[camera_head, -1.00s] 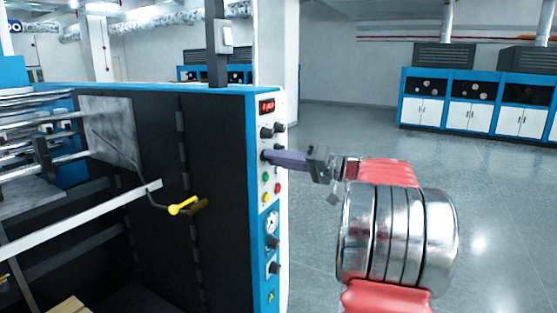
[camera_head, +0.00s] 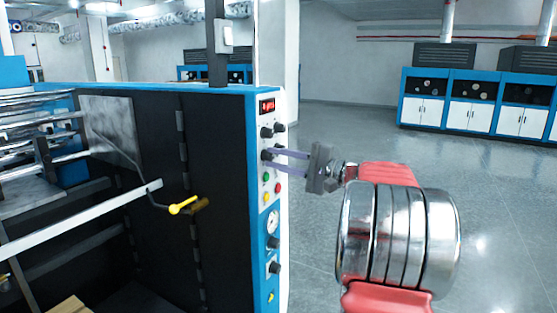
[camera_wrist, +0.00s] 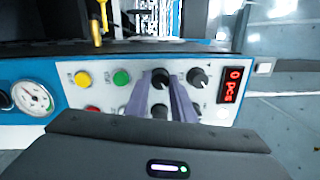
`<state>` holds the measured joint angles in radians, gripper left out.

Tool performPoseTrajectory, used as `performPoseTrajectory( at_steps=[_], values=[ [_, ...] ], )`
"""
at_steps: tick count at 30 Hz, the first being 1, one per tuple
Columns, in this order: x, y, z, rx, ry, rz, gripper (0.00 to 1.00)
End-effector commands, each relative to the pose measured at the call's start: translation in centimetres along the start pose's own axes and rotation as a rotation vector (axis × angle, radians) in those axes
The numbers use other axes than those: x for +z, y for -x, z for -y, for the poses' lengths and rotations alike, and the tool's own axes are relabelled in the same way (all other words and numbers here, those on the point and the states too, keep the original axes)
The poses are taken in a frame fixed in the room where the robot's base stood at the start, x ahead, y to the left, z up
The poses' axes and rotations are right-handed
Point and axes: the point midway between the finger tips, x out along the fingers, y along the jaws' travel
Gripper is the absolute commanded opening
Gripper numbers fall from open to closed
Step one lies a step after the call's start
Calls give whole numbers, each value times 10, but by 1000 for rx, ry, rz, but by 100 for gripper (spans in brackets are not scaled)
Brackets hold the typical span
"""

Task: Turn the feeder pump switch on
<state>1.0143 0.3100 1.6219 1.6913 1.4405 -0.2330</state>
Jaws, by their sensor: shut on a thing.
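The blue-edged white control panel (camera_head: 271,215) carries several black rotary switches, and I cannot read their labels. My gripper (camera_head: 273,159) reaches the panel from the right. Its two purple-grey fingers are shut on the black switch (camera_head: 265,155) just above the green button (camera_head: 265,177). In the wrist view the fingertips (camera_wrist: 162,82) stand on either side of that switch (camera_wrist: 160,75), next to the green button (camera_wrist: 121,77). The fingers partly hide it and a neighbouring switch (camera_wrist: 158,111). I cannot clearly tell which way the held switch points.
A lit red display (camera_head: 267,107) tops the panel. Yellow (camera_wrist: 82,78) and red (camera_wrist: 92,110) buttons and a round gauge (camera_wrist: 32,97) are close by. A yellow-handled lever (camera_head: 183,205) sticks out at the machine's open side. The floor (camera_head: 340,215) at right is clear.

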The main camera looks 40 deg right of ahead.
Motion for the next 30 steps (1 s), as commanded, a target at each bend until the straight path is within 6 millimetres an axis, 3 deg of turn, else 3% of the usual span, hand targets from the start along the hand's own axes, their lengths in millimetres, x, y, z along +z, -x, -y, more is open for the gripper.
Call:
performPoseTrajectory(
  at_steps=[9, 22, 23, 30],
  values=[
    [-3, 1, -4, -3, -124, -14, 0],
    [-3, 1, -4, -3, -138, -15, 0],
    [-3, 1, -4, -3, -138, -15, 23],
    [-2, 1, -2, -5, -135, -12, 40]
  ],
)
